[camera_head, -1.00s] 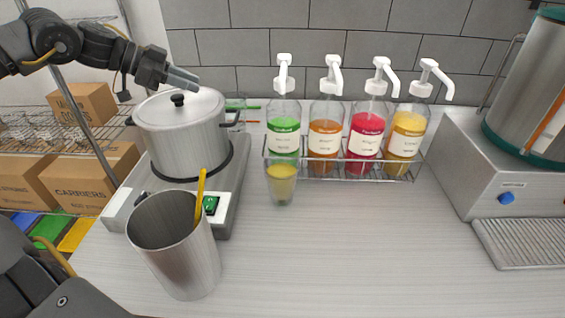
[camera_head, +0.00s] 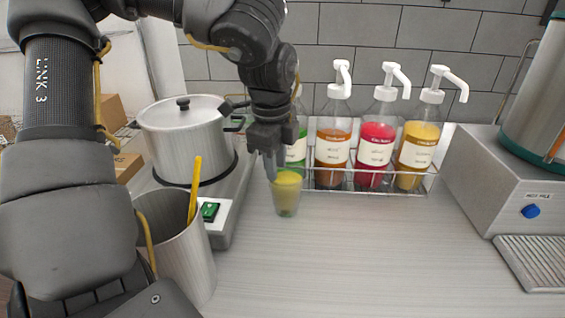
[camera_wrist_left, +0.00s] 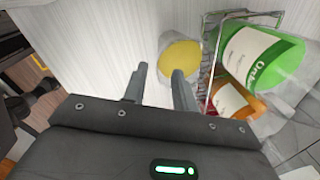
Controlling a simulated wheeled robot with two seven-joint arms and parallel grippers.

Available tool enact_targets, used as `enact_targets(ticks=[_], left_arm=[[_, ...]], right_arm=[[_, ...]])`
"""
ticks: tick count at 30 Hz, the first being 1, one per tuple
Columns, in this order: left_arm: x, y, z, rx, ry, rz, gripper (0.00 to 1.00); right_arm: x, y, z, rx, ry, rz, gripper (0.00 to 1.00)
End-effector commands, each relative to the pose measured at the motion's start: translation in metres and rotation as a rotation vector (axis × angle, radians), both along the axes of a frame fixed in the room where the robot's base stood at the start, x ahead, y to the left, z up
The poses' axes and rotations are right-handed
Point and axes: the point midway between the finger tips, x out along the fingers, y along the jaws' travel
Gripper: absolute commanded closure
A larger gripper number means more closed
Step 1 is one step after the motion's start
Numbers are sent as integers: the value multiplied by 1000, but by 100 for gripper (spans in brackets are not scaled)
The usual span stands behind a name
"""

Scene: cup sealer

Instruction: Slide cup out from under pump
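A clear cup (camera_head: 287,193) with yellow liquid stands upright on the counter in front of the green syrup pump bottle (camera_head: 298,150). My left gripper (camera_head: 272,172) points down just left of the cup, near its rim. In the left wrist view the gripper's two fingers (camera_wrist_left: 158,84) are apart with a gap between them. The cup (camera_wrist_left: 181,58) lies beyond the fingertips there, close to the right finger, and does not look gripped. Part of the green bottle is hidden behind my left arm in the head view. My right gripper is not in view.
A wire rack (camera_head: 400,191) holds the pump bottles, with the orange (camera_head: 333,150), red (camera_head: 376,155) and yellow (camera_head: 417,150) ones to the right. A pot (camera_head: 184,140) on a hot plate and a metal container (camera_head: 186,262) stand left. The front counter is clear.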

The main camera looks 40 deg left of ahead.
Motion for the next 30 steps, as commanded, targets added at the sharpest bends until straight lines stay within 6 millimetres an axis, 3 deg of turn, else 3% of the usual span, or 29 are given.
enact_targets(ticks=[8, 21, 30], left_arm=[[1, 0, -4, -2, 1, 0, 72], [6, 2, -59, -3, 4, 0, 72], [8, 2, -74, -3, -1, 1, 72]], right_arm=[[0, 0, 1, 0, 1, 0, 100], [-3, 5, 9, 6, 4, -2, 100], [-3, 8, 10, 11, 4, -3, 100]])
